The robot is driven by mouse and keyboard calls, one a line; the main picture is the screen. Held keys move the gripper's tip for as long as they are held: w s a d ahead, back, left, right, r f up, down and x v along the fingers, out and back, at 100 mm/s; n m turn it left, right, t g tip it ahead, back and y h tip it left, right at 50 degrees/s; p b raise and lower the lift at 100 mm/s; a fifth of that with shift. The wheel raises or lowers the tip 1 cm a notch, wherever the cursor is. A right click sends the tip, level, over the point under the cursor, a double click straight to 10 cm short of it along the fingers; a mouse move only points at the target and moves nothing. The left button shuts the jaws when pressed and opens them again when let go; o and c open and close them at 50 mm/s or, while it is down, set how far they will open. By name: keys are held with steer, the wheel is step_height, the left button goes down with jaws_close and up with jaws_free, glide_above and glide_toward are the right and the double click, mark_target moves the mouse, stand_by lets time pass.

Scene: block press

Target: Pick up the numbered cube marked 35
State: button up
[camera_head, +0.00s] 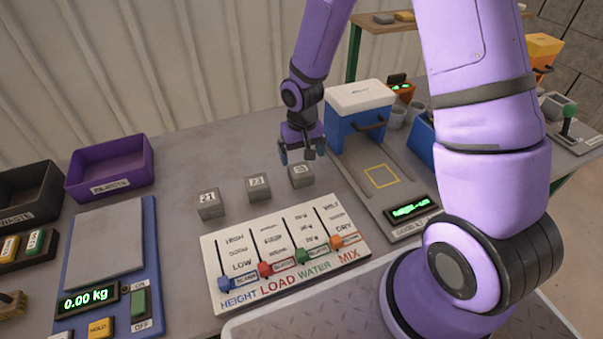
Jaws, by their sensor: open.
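Three grey cubes with white number labels stand in a slanting row on the grey table. The left cube (210,205) reads 21. The middle cube (258,187) seems to read 23, though the digits are small. The right cube (301,175) has a label too blurred to read surely, so I cannot tell for certain which cube is 35. My gripper (301,155) points down, open, directly over or just behind the right cube in the picture. Its fingertips appear close to that cube's top edge. I cannot tell whether they touch it.
A slider panel (290,250) lies in front of the cubes. A blue and white press (358,112) stands right of my gripper. A scale (105,245) and a purple bin (110,168) are at left. Bare table lies behind the cubes.

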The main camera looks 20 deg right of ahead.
mark_target(301, 169)
steer(key=shift+w+f, duration=0.15)
steer(key=shift+f, duration=2)
steer(key=shift+w+f, duration=0.1)
steer(key=shift+f, duration=2)
steer(key=c, duration=1.2)
